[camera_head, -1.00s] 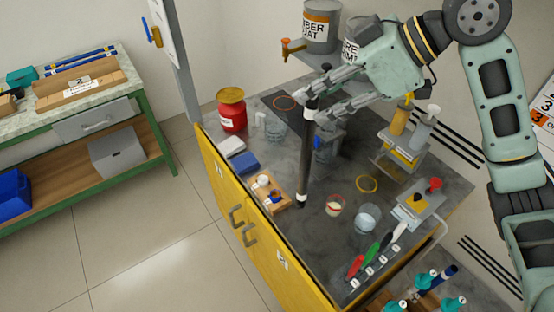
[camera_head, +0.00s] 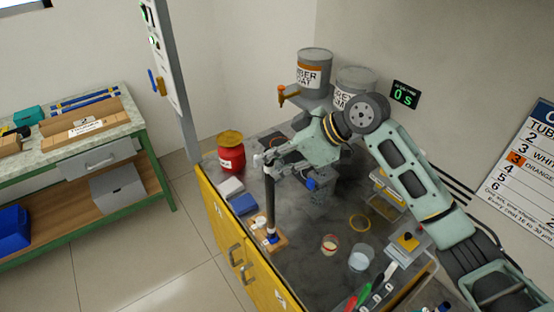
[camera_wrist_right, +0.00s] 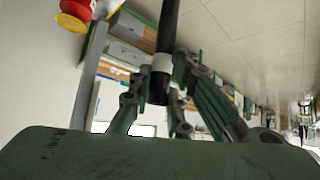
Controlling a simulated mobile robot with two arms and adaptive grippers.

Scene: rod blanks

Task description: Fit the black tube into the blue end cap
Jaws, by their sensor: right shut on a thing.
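The black tube (camera_head: 270,200) stands nearly upright, with white bands near its ends. My right gripper (camera_head: 268,158) is shut on its upper end. The wrist view shows the tube (camera_wrist_right: 167,30) and its banded upper end between the fingers (camera_wrist_right: 158,88). The blue end cap (camera_head: 272,239) sits on a small wooden block (camera_head: 283,242) near the bench's left edge. The tube's lower end is at the cap; I cannot tell if it is inside, just above or in front of it. My left gripper is not in view.
A red pot (camera_head: 231,157) and white and blue blocks (camera_head: 243,204) are left of the tube. A yellow ring (camera_head: 360,223), two beakers (camera_head: 360,258) and colored-handled tools (camera_head: 365,294) lie to the right. Paint cans (camera_head: 314,70) stand at the back.

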